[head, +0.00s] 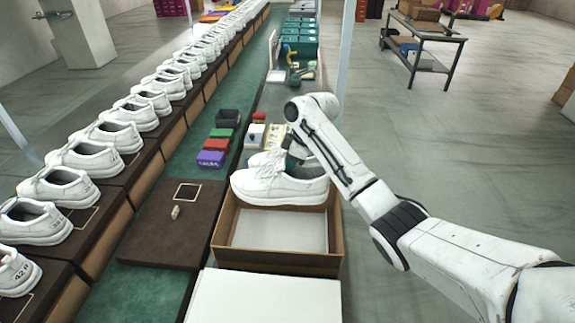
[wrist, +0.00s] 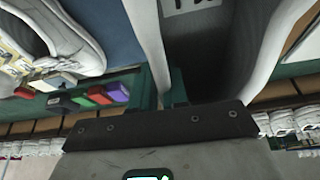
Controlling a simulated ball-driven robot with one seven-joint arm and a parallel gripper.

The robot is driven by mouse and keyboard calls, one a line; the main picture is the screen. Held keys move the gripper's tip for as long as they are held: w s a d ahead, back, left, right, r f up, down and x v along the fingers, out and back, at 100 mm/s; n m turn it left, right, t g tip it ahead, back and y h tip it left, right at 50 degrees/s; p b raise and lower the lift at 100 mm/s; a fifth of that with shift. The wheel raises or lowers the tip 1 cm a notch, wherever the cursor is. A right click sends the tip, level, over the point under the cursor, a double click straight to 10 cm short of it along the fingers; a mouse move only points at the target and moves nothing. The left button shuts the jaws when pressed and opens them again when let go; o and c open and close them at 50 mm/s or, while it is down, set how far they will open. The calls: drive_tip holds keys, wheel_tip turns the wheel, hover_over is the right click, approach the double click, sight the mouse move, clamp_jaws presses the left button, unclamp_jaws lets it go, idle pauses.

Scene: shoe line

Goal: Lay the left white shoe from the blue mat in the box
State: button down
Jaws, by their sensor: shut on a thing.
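My gripper (head: 296,154) is shut on the rim of a white shoe (head: 280,186), its upper wall between the two fingers. The wrist view shows the fingers (wrist: 163,88) on this wall, beside the dark inside of the shoe. In the head view the held shoe appears above the far part of the open brown box (head: 225,232), roughly level, toe to the left. I cannot tell whether it touches the box. White lining shows inside the box. A second white shoe (head: 262,158) is partly hidden behind it; it also shows in the wrist view (wrist: 72,42), beside the blue mat (wrist: 118,30).
A white flat-topped object (head: 265,299) stands in front of the box. A dark brown panel (head: 145,231) with a small tan piece lies to the left. A row of white shoes (head: 84,158) runs along the left.

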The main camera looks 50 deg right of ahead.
sight(302, 174)
wheel_tip(302, 174, down, 12)
drive_tip(key=b, duration=0.6)
drive_tip(key=shift+s+a+b, duration=0.1)
drive_tip(key=shift+b, duration=0.2)
drive_tip(key=shift+f, duration=0.15)
drive_tip(key=shift+f+b, duration=0.2)
drive_tip(key=shift+b, duration=0.2)
idle(0.6)
drive_tip(key=c, duration=1.1)
unclamp_jaws()
drive_tip(key=shift+o, duration=0.2)
drive_tip(key=v, duration=1)
drive_tip(key=shift+s+r, duration=0.1)
drive_tip(key=shift+r, duration=0.25)
